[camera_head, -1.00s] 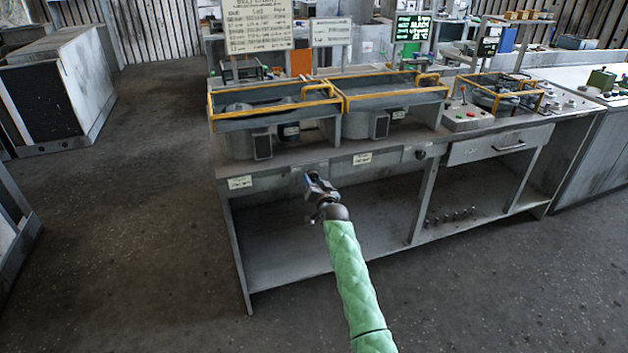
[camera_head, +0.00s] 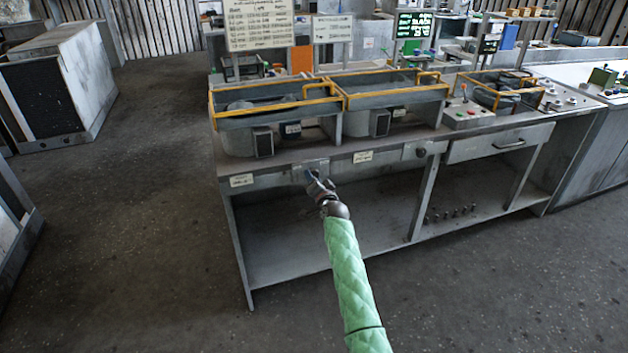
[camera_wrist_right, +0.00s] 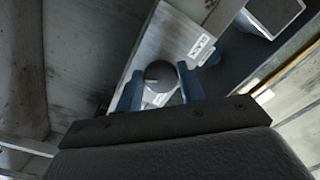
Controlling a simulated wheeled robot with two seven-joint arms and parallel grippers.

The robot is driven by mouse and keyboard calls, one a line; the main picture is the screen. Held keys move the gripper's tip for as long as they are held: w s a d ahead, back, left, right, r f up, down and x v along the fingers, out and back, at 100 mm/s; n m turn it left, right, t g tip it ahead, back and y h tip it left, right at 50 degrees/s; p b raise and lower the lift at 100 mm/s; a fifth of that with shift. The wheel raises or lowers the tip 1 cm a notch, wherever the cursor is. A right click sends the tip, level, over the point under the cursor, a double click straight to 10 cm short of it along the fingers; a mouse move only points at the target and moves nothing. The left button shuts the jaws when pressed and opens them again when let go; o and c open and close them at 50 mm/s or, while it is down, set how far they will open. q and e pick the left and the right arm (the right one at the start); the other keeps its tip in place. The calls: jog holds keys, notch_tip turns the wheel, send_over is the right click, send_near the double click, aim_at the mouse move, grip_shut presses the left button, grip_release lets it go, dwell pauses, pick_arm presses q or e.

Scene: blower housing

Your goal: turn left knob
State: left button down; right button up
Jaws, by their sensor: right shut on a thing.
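The left knob (camera_wrist_right: 160,73) is a dark round knob on the bench's front panel. In the right wrist view it sits between the two blue fingers of my right gripper (camera_wrist_right: 160,80), which is shut on it. In the head view my right gripper (camera_head: 313,179) meets the grey front panel (camera_head: 279,179) below the left tray, and it hides the knob there. The other dark knob (camera_head: 421,153) is further right on the same panel, with nothing touching it. My left gripper is not in view.
Yellow-railed trays (camera_head: 275,102) stand on the bench top above the panel. A drawer (camera_head: 499,145) is to the right. The lower shelf (camera_head: 290,245) is mostly clear, with several small knob-like parts (camera_head: 450,214) at its right. Open floor lies in front.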

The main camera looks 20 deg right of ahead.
jog(key=o, duration=1)
jog(key=shift+c, duration=0.2)
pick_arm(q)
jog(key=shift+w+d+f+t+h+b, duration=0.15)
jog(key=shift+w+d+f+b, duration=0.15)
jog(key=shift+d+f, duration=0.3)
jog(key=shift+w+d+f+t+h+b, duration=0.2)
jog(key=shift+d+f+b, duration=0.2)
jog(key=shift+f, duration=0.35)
pick_arm(e)
jog(key=s, duration=0.7)
jog(key=shift+s+d, duration=0.2)
jog(key=shift+s, duration=0.2)
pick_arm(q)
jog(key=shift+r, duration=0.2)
